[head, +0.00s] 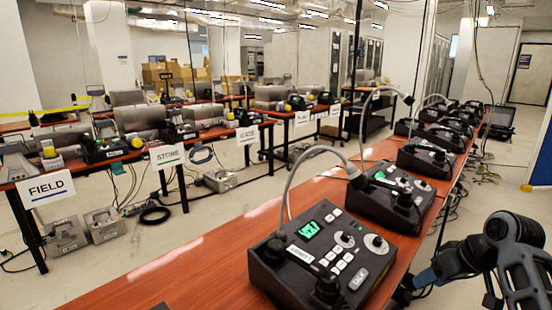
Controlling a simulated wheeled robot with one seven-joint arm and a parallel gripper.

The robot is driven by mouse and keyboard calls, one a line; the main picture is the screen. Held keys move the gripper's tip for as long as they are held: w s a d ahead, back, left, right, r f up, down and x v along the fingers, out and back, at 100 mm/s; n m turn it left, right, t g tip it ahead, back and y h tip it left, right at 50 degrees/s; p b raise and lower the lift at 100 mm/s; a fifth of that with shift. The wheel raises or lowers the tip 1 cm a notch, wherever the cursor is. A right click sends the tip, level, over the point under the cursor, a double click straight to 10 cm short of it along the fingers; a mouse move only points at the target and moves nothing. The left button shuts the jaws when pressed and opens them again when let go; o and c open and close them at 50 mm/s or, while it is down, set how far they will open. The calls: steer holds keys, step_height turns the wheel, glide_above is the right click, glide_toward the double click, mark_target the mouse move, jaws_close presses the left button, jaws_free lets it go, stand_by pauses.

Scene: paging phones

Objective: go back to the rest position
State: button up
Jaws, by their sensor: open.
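My arm comes in at the lower right, dark and bent. My gripper (412,289) appears at its left end, small and dark, low beside the right edge of the nearest table. It is open, and nothing shows held in it. The nearest paging phone (322,252) is a dark desk console with a lit green screen, white keys, a grey gooseneck microphone and a label on its front. It stands on the red-brown table (190,262), to the left of my gripper and apart from it as far as I can see.
More consoles, including a second one (390,193), line the table toward the back. Across an aisle stand tables with equipment and signs such as FIELD (47,189) and STORE (167,156). Grey boxes (65,234) and cables lie on the floor. Floor shows free at the right.

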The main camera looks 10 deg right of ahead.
steer(key=s+a+f+m+t, duration=0.15)
steer(key=s+a+f, duration=0.35)
steer(key=a+f, duration=0.55)
steer(key=s+a+f+m+t+h, duration=0.15)
steer(key=s+a+t, duration=0.25)
steer(key=s+a, duration=0.7)
steer(key=s+r+n+t, duration=0.1)
steer(key=s+r+t, duration=0.1)
steer(key=s+r, duration=0.7)
steer(key=s+r+n+t, duration=0.1)
steer(key=s+r, duration=0.7)
steer(key=s, duration=1)
steer(key=shift+s+d+r+n+t+h, duration=0.2)
steer(key=shift+s+r+n+t+h, duration=0.1)
steer(key=shift+s+r+t+h, duration=0.25)
steer(key=shift+w+f, duration=0.15)
steer(key=shift+w, duration=0.05)
